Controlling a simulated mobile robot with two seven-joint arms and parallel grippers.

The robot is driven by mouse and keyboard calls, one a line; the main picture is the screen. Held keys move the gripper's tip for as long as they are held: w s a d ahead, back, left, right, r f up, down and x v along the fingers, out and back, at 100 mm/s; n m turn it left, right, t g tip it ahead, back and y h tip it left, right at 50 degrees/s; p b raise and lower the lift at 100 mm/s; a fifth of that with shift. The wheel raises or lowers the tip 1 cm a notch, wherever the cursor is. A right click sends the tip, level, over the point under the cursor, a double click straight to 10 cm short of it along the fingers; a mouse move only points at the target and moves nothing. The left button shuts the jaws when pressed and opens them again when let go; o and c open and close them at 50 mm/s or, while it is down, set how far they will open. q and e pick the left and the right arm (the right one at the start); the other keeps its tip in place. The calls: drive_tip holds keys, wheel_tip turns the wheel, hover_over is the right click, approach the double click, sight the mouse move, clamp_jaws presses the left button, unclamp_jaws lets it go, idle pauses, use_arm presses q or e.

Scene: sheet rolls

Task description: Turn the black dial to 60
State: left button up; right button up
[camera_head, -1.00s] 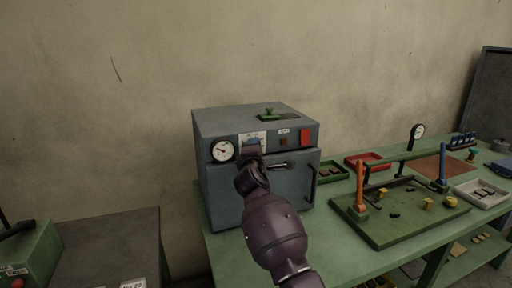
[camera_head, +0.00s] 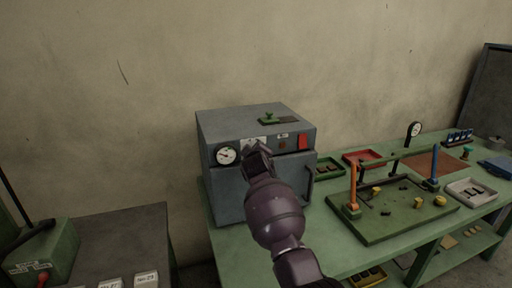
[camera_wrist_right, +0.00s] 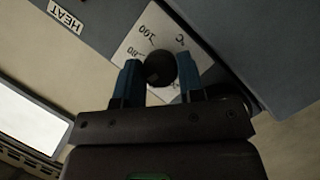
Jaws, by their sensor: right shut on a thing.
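The black dial (camera_wrist_right: 160,69) is a round knob on a white scale plate (camera_wrist_right: 140,42) on the front of a grey box oven. In the wrist view the blue fingertips of my right gripper (camera_wrist_right: 160,78) are on both sides of the dial, shut on it. The plate's numbers are turned and partly covered, so I cannot read the dial's setting. In the head view my right gripper (camera_head: 258,153) is at the oven's upper front panel and hides the dial. The plate's top edge (camera_head: 253,141) shows above it. My left gripper is out of view.
The grey oven (camera_head: 235,122) stands on a green table (camera_head: 230,242), with a round gauge (camera_head: 227,156) left of the plate and a red switch (camera_head: 303,142) to the right. A green fixture board (camera_head: 385,232) and trays lie further right.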

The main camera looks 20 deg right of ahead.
drive_tip(key=shift+m+y+p, duration=0.5)
drive_tip(key=shift+m+p, duration=0.2)
drive_tip(key=shift+p, duration=0.1)
drive_tip(key=o, duration=0.9)
drive_tip(key=shift+s, duration=0.1)
drive_tip(key=shift+v, duration=5.3)
drive_tip(key=shift+r, duration=0.2)
